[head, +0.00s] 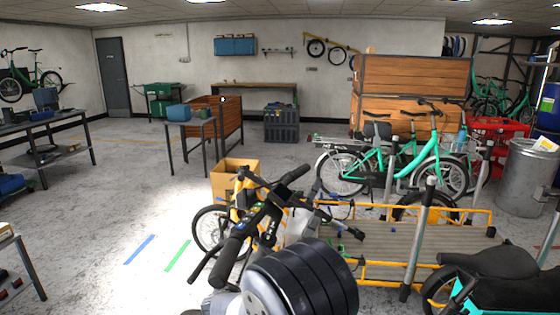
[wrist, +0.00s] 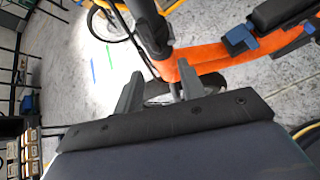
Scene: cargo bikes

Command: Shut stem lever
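A cargo bike's black handlebars (head: 262,205) stand just ahead of my arm in the head view. In the wrist view its dark stem (wrist: 150,32) comes down to an orange frame tube (wrist: 210,62). A thin dark bar (wrist: 136,56) slants beside the stem; I cannot tell whether this is the stem lever or whether it is open. My gripper (wrist: 161,74) is open, its two grey fingers apart below the stem, with nothing clearly held between them. In the head view my own arm hides the gripper and the lower stem.
A blue clamp-like part (wrist: 240,40) sits by the orange tube. The bike's wooden cargo deck (head: 425,240) with yellow rails lies to the right. A cardboard box (head: 234,178) stands behind the handlebars. Open floor (head: 120,210) lies to the left.

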